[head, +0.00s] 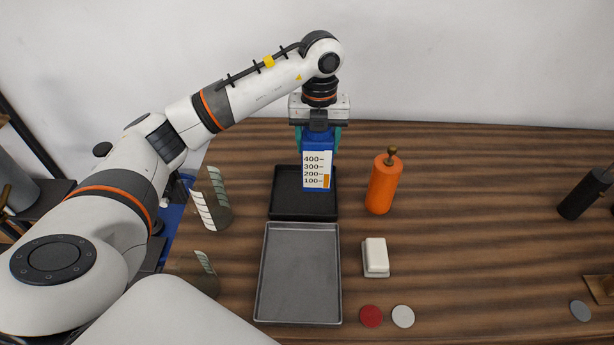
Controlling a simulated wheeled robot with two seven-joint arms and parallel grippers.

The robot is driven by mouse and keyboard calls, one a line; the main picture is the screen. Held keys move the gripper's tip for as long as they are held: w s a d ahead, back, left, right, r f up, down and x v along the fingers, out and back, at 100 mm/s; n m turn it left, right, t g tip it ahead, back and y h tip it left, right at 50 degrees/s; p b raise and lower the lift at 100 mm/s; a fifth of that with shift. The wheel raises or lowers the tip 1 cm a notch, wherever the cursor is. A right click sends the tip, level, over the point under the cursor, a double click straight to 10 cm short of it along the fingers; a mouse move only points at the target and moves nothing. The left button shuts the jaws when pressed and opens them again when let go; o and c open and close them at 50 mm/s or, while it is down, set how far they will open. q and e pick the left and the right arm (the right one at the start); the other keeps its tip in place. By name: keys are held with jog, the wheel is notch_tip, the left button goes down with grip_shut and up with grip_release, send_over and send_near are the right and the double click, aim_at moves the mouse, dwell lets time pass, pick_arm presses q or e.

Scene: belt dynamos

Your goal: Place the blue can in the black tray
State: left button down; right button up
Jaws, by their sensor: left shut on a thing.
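The blue can (317,165) has a white and orange scale label and hangs upright in my left gripper (320,136). The teal fingers are shut on its upper part, one on each side. The can is in front of or above the black tray (289,206), covering part of it. I cannot tell whether its bottom touches the tray floor. The black tray lies at the back of the wooden table. My right gripper is not in view.
An orange bottle (382,185) stands close right of the black tray. A grey metal tray (298,275) lies just in front. A white block (375,257), a red disc (371,316) and a pale disc (403,316) lie to its right. The table's right middle (490,240) is clear.

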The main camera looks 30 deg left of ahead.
aim_at(317, 168)
pick_arm(q)
notch_tip(317, 168, down, 7)
jog(key=shift+f+p, duration=0.15)
jog(key=shift+p, duration=0.8)
jog(key=shift+f, duration=0.35)
jog(key=shift+c, duration=2)
grip_release()
notch_tip(317, 168, up, 11)
jog(key=b, duration=0.3)
jog(key=shift+r, duration=0.65)
